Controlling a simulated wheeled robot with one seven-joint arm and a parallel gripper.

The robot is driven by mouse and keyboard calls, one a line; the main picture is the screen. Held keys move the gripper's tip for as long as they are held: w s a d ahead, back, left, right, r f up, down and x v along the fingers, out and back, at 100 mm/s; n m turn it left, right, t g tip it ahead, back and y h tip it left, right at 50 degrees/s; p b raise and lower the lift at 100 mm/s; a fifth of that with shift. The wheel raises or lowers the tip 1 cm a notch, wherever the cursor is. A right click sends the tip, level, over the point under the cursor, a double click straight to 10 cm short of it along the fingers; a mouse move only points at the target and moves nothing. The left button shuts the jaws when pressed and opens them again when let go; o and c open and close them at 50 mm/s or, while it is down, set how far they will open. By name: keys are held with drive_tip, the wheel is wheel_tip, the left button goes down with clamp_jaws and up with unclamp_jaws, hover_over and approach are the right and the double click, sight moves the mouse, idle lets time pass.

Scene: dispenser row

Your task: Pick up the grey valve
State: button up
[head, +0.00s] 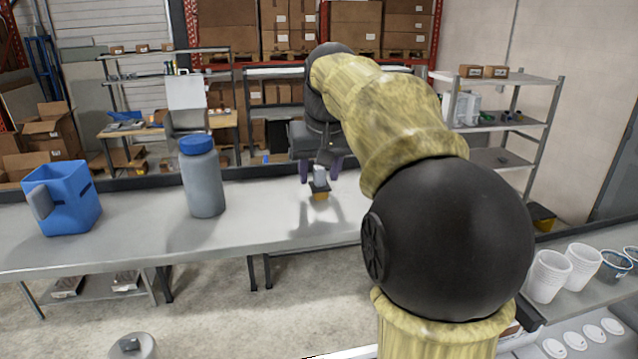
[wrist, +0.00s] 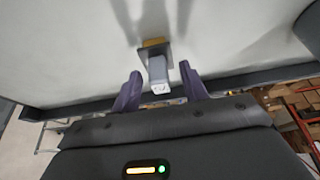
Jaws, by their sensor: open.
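The grey valve (head: 319,175) stands on the workbench, a small grey block on a dark plate with a yellow-orange part below. The valve also shows in the wrist view (wrist: 158,70), its light grey end between the fingertips and slightly beyond them. My gripper (head: 320,172) is above the bench at the valve, with its purple fingers pointing down. In the wrist view my gripper (wrist: 163,80) is open, one finger on each side of the valve. I see gaps on both sides. My arm hides the bench to the right.
On the long bench (head: 130,240), a blue jug (head: 72,205) and a grey bottle with a blue lid (head: 203,180) stand to the left. White cups (head: 549,275) stand on a surface at the lower right. The bench between bottle and valve is clear.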

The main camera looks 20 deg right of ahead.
sight(318, 168)
drive_tip(key=shift+c, duration=0.4)
drive_tip(key=c, duration=0.7)
drive_tip(key=shift+r, duration=0.1)
drive_tip(key=shift+r, duration=4.9)
drive_tip(key=shift+a, duration=0.15)
